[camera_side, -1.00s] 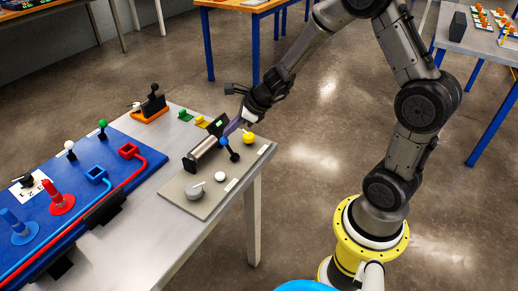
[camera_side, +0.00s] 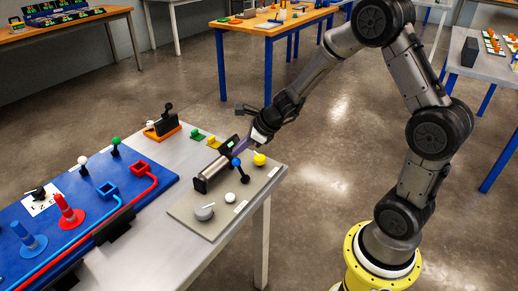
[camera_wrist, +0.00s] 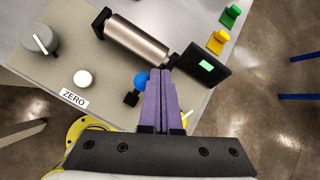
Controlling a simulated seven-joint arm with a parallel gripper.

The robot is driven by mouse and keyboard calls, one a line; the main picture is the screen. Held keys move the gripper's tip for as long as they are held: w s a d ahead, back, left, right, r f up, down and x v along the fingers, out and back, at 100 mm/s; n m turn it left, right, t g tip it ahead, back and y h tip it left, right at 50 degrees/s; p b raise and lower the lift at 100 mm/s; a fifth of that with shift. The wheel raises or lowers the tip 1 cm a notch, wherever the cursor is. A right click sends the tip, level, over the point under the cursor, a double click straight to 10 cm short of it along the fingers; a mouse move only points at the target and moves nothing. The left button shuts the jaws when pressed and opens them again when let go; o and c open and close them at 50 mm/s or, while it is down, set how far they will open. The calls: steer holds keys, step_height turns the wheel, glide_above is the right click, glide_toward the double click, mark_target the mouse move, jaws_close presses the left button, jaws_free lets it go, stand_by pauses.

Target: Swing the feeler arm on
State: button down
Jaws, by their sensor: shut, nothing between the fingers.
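The gauge unit on the beige plate has a silver cylinder (camera_side: 213,174) and a black housing with a green screen, clear in the wrist view (camera_wrist: 206,66). A short arm with a blue ball (camera_side: 236,162) and a black end (camera_side: 243,178) is beside the cylinder; I take this for the feeler arm. Its blue ball also shows in the wrist view (camera_wrist: 142,79), just left of my fingertips. My gripper (camera_wrist: 161,75) is shut and empty, its purple fingers pointing down between ball and housing. I cannot tell whether they touch the ball. The fingers hide part of the arm.
The plate also carries a grey dial (camera_side: 204,212), a white button (camera_side: 230,197) labelled ZERO and a yellow knob (camera_side: 260,159). Green (camera_wrist: 230,16) and yellow (camera_wrist: 217,42) pieces lie past the housing. A blue board (camera_side: 150,185) with levers and pegs is at left.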

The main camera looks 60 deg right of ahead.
step_height(320, 180, up, 11)
steer(key=w+d, duration=0.2)
steer(key=shift+d+f, duration=0.15)
steer(key=shift+d, duration=0.25)
steer(key=shift+a, duration=0.1)
stand_by(0.3)
